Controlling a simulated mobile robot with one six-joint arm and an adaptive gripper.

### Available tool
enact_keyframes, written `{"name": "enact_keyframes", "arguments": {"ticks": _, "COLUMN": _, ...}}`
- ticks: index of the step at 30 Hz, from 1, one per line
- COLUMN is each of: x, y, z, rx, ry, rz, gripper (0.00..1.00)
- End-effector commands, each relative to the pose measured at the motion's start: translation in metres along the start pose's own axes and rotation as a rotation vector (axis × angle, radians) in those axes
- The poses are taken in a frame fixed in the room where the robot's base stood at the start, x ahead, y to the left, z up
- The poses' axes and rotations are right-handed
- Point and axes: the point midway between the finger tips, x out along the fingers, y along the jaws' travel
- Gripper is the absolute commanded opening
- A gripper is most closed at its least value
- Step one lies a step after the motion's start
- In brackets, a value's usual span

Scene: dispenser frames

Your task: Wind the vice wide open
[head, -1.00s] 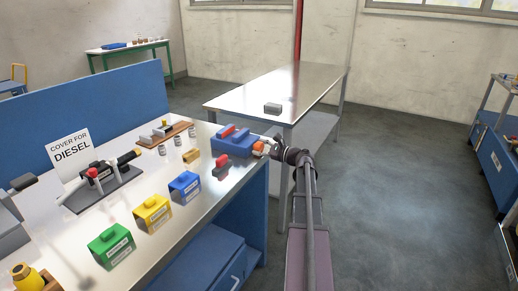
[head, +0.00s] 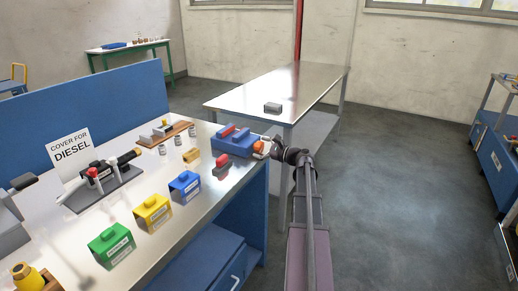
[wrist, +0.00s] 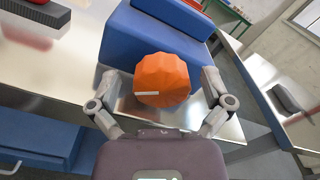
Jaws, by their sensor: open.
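The blue vice (head: 233,148) stands at the right end of the workbench, with red on its top. Its orange faceted knob (head: 259,147) faces my arm. In the wrist view the orange knob (wrist: 161,80), with a white mark on it, fills the middle, in front of the blue vice body (wrist: 150,42). My gripper (wrist: 158,88) is open, one finger on each side of the knob; I cannot tell whether they touch it. In the head view my gripper (head: 268,149) is at the knob, small and partly hidden. The vice's jaw gap is hard to make out.
A red-topped dark object (head: 222,165) lies just in front of the vice. Blue (head: 185,187), yellow (head: 153,213) and green (head: 111,245) boxes stand along the bench's front. A metal table (head: 300,85) stands behind. Open floor (head: 400,200) lies to the right.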

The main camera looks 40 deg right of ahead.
Motion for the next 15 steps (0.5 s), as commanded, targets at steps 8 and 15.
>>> {"name": "enact_keyframes", "arguments": {"ticks": 8, "x": -0.003, "y": 0.0, "z": 0.0, "rx": 0.0, "ry": 0.0, "rz": -0.001, "gripper": 1.0}}
{"name": "enact_keyframes", "arguments": {"ticks": 15, "x": -0.02, "y": 0.0, "z": 0.0, "rx": 0.0, "ry": 0.0, "rz": -0.002, "gripper": 1.0}}
